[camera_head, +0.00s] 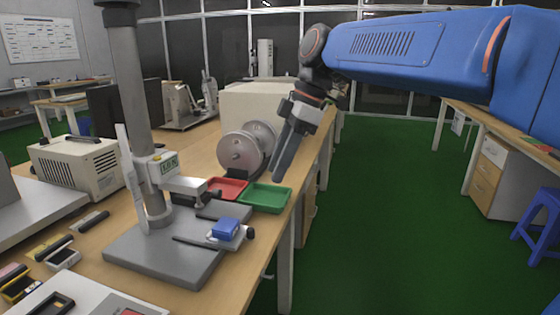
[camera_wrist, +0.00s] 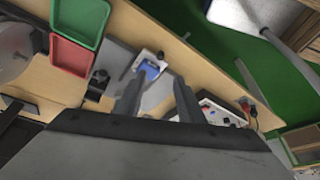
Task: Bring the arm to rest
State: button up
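My blue arm (camera_head: 400,48) reaches in from the upper right of the head view, over the green floor. Its dark gripper (camera_head: 278,176) hangs down and slightly left, above the right edge of the wooden workbench, near the green tray. In the wrist view, the two grey fingers of my gripper (camera_wrist: 158,88) stand apart with a gap between them, and nothing is held there. The bench surface and a blue block show beyond the fingertips. In the head view the fingers overlap, so their gap does not show.
The green tray (camera_head: 265,198) and red tray (camera_head: 228,187) lie on the bench (camera_head: 258,228). A grey test stand (camera_head: 165,252) carries the blue block (camera_head: 226,228). A metal wheel (camera_head: 240,152) stands behind the trays. Open green floor (camera_head: 390,210) lies right of the bench.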

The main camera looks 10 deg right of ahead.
jog(key=shift+d+r, duration=0.15)
jog(key=shift+r, duration=0.25)
jog(key=shift+d, duration=0.1)
jog(key=s+d+f+m+t+h, duration=0.4)
jog(key=s+d+f+m, duration=1.4)
jog(key=d+f, duration=0.5)
jog(key=shift+s+f+m+t, duration=0.35)
jog(key=shift+s+t, duration=0.25)
jog(key=shift+s, duration=0.4)
